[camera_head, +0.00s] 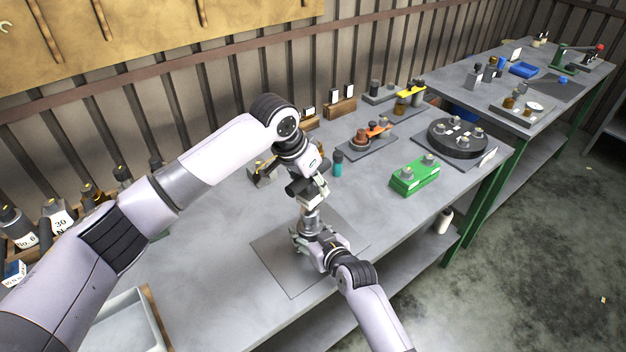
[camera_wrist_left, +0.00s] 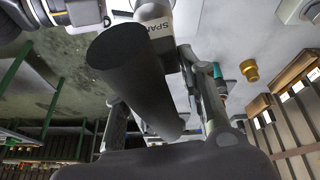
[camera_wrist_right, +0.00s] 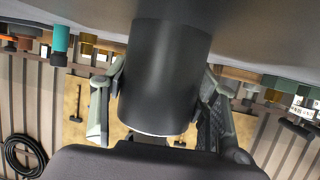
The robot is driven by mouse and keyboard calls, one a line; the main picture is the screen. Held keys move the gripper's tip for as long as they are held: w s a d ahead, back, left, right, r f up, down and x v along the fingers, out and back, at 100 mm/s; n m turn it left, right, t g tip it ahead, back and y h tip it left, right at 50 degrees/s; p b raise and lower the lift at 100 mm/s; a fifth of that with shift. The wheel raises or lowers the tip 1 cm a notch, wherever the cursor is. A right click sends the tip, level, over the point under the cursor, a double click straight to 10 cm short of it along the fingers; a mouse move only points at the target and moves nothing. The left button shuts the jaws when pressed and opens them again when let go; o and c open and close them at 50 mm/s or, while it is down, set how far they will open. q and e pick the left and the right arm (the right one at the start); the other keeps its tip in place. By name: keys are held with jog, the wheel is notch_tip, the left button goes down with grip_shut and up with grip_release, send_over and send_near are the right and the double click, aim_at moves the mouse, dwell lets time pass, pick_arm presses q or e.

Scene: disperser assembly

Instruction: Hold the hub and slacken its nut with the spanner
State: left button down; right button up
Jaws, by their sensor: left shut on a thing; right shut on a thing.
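My left gripper (camera_head: 308,192) is above the grey mat (camera_head: 282,272) on the bench, pointing down. In the left wrist view it is shut on the dark cylindrical handle of the spanner (camera_wrist_left: 130,70), whose pale part bears the letters "SPAN". My right gripper (camera_head: 312,242) is just below it, low over the mat. In the right wrist view its fingers are shut on a wide dark cylinder, seemingly the hub (camera_wrist_right: 165,75). A grey piece shows between the two grippers in the head view. The nut is hidden, so I cannot tell whether the spanner is on it.
A teal bottle (camera_head: 338,164) stands close right of my left gripper. Further right are a green block (camera_head: 415,177), a tray of orange parts (camera_head: 366,140) and a black round fixture (camera_head: 457,139). A pale tray (camera_head: 124,322) is at lower left. The bench's front edge is near my right arm.

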pick_arm(q)
jog(key=shift+f, duration=0.5)
jog(key=shift+f, duration=0.5)
jog(key=shift+w+a+n+t+y, duration=0.1)
jog(key=shift+n+t+y, duration=0.45)
jog(key=shift+n, duration=1.35)
jog(key=n, duration=0.1)
jog(key=n+y, duration=0.1)
jog(key=n, duration=0.1)
jog(key=n+y, duration=0.1)
jog(key=shift+a+n+t, duration=0.25)
jog(key=shift+a+n, duration=0.05)
jog(key=shift+n, duration=0.1)
jog(key=n, duration=0.2)
jog(key=n+y, duration=0.1)
jog(key=n, duration=0.1)
jog(key=shift+a+y, duration=0.2)
jog(key=shift+y, duration=0.05)
jog(key=n, duration=0.1)
jog(key=n+y, duration=0.1)
jog(key=n, duration=0.1)
jog(key=n+g, duration=0.1)
jog(key=n, duration=0.1)
jog(key=shift+s+a+y, duration=0.25)
jog(key=shift+y, duration=0.15)
jog(key=shift+m, duration=0.3)
jog(key=shift+r, duration=0.15)
jog(key=shift+r, duration=2.35)
